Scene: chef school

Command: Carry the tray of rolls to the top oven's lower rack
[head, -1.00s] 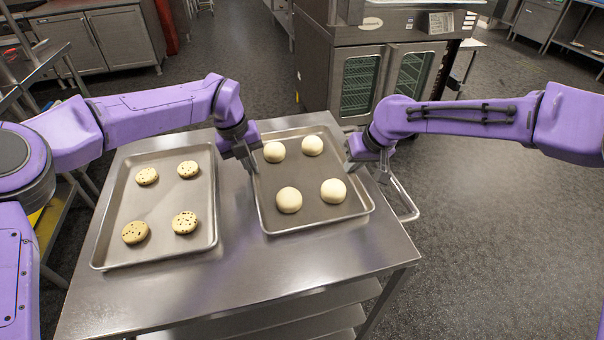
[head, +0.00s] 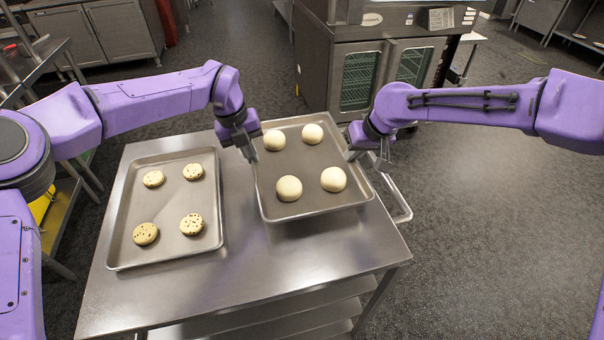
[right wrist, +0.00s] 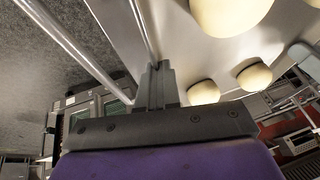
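The tray of rolls (head: 318,207) is a metal sheet pan at the right side of the steel table, with pale round rolls (head: 289,188) on it. It looks raised slightly above the tabletop and roughly level. My left gripper (head: 248,153) is shut on its left rim. My right gripper (head: 356,152) is shut on its right rim; the right wrist view shows the fingers (right wrist: 156,80) together at the tray's edge. The fingertips are partly hidden at the rims. The oven (head: 385,75) stands behind the table, with two glass doors shut and racks visible inside.
A second tray (head: 165,262) with chocolate-chip cookies lies on the table (head: 240,285) at left, close to the rolls tray. A rail handle (head: 400,205) runs along the table's right side. Open floor (head: 490,220) lies to the right. Steel shelving (head: 60,215) stands at far left.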

